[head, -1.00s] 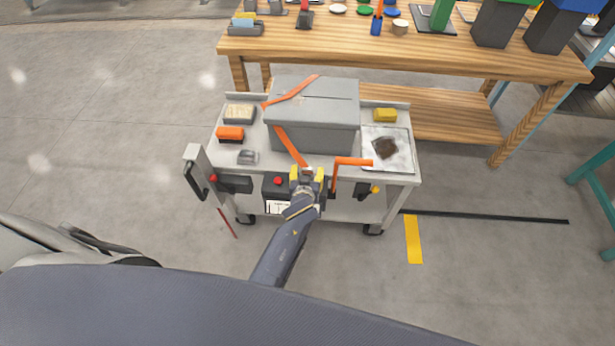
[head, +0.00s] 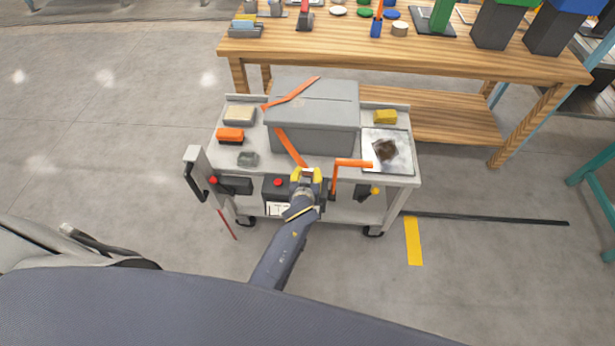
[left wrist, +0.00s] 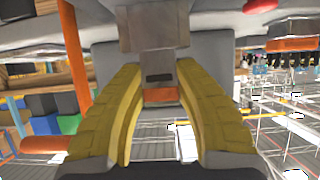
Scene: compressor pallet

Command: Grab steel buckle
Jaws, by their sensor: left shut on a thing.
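The steel buckle (left wrist: 155,40) is a grey metal piece in the left wrist view, with a bit of orange strap (left wrist: 160,94) showing below it. In the head view the buckle is small and mostly hidden by the fingers, at the lower end of the orange strap (head: 290,147) that hangs down the front of a grey case (head: 315,138). My left gripper (head: 307,174) has yellow fingers, one on each side of the buckle, and is shut on it at the cart's front edge. My right gripper is not in view.
The case stands on a grey cart (head: 220,165). An orange crank-like handle (head: 352,163) stands just right of my gripper. An orange brush (head: 230,135), a yellow block (head: 385,117) and a stained plate (head: 400,160) lie around the case. A wooden workbench (head: 420,60) stands behind.

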